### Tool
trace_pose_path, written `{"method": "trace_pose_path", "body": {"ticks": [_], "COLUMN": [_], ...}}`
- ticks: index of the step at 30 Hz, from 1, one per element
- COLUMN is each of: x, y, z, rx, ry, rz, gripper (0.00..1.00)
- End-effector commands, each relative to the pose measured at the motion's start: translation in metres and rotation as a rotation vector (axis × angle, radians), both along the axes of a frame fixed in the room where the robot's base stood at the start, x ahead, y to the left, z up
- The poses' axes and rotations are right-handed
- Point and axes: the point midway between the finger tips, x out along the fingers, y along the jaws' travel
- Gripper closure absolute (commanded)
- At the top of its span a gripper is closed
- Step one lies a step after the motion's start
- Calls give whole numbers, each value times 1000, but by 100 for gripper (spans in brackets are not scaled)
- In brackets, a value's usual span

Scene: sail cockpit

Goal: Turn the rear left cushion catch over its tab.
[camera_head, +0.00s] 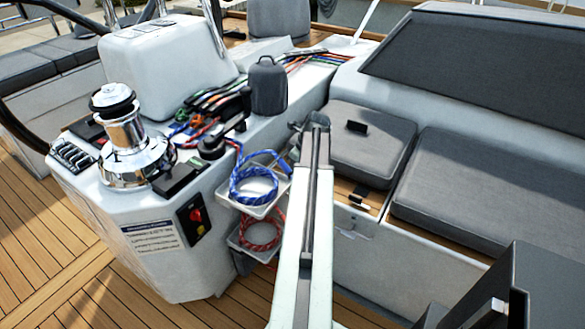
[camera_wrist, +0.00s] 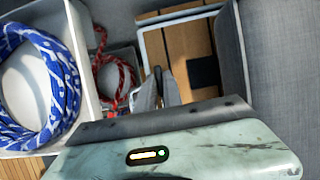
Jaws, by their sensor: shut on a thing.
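My gripper (camera_wrist: 158,88) shows in the wrist view, low in the middle, with its narrow grey fingers close together at the pale edge of the seat. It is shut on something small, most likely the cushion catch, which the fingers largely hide. The small grey seat cushion (camera_head: 372,150) is beside my arm, with a black tab (camera_head: 357,127) on top. Its side (camera_wrist: 232,60) shows in the wrist view.
A blue rope coil (camera_head: 254,180) in a white tray and a red rope coil (camera_head: 261,232) below it lie left of my arm. A winch (camera_head: 128,140) stands on the console farther left. A long cushion (camera_head: 485,190) is to the right.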

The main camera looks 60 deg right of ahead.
Motion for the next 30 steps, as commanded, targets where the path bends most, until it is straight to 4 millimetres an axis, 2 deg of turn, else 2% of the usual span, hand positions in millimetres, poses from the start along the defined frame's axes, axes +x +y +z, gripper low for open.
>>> {"method": "trace_pose_path", "body": {"ticks": [11,30], "x": [0,2], "y": [-4,-7], "z": [0,0], "rx": [-1,0], "ry": [2,1], "rz": [187,790], "gripper": [100,100]}}
